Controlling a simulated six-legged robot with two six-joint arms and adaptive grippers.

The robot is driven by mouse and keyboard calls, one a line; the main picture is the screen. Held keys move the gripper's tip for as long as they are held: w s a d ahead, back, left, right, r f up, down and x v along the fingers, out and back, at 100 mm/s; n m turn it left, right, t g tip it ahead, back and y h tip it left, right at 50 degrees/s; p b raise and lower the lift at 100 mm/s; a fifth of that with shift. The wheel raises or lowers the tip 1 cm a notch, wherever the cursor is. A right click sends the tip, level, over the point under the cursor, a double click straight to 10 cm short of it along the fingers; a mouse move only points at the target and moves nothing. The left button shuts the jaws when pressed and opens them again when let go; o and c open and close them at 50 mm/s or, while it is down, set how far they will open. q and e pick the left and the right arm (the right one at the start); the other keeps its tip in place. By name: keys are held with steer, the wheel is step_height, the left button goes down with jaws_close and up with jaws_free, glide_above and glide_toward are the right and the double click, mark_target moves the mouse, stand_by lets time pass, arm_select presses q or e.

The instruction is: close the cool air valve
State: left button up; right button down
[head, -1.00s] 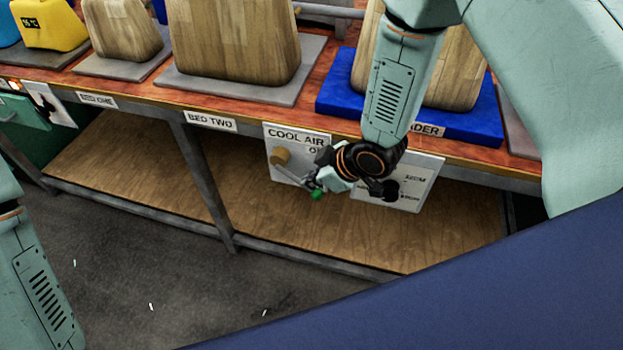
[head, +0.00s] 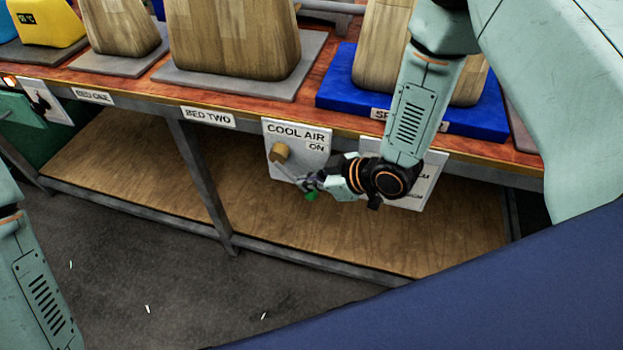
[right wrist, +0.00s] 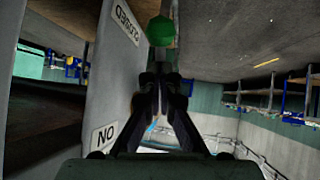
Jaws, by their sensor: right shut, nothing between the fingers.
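The cool air panel (head: 296,134) hangs on the front of the bench. Its valve has a round brass-coloured hub (head: 281,152) and a thin lever slanting down to the right, ending in a green knob (head: 311,196). An ON label (head: 316,147) is at the panel's upper right. My left gripper is out of view.
A second panel (head: 425,185) is partly hidden behind my right wrist. Wooden blocks stand on the bench above, one on a blue pad (head: 335,88). A wooden lower shelf (head: 350,235) lies below the panels. A bench leg (head: 203,180) stands left of the valve.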

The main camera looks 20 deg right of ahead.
steer(key=a+f+t+y+b, duration=0.1)
steer(key=b, duration=0.1)
steer(key=w+a+f+t+y+b, duration=0.1)
steer(key=y+b, duration=0.1)
steer(key=b, duration=0.1)
steer(key=w+a+f+m+t+y+b, duration=0.1)
steer(key=f+t+y+b, duration=0.1)
steer(key=b, duration=0.1)
steer(key=shift+a+f, duration=0.1)
steer(key=shift+w+a+f+b, duration=0.1)
steer(key=shift+w+a+b, duration=0.05)
steer(key=shift+b, duration=0.15)
stand_by(0.6)
